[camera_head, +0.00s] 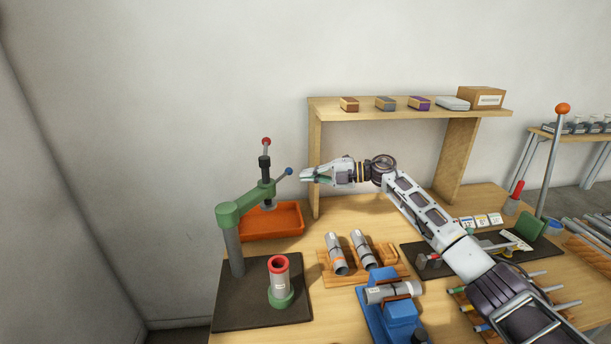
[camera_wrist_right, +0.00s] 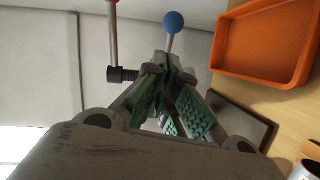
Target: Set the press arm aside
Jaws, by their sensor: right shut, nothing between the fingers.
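The press arm (camera_head: 243,204) is green and sits on a grey column (camera_head: 235,250) at the back left of the black mat. It points back and right, with its black spindle (camera_head: 265,170) in front of or over the orange tray. A red knob (camera_head: 266,141) tops the spindle, and a handle with a blue knob (camera_head: 289,171) sticks out to the right. The blue knob (camera_wrist_right: 173,22) shows just beyond the fingertips in the wrist view. My right gripper (camera_head: 305,175) is shut and empty, just right of the blue knob. My left gripper is out of view.
A grey tube with a red top (camera_head: 280,280) stands in a green base on the black mat (camera_head: 235,311), clear of the press arm. The orange tray (camera_head: 290,234) lies behind. Tubes on a wooden rack (camera_head: 327,268), a blue fixture (camera_head: 400,311) and a shelf (camera_head: 385,114) are to the right.

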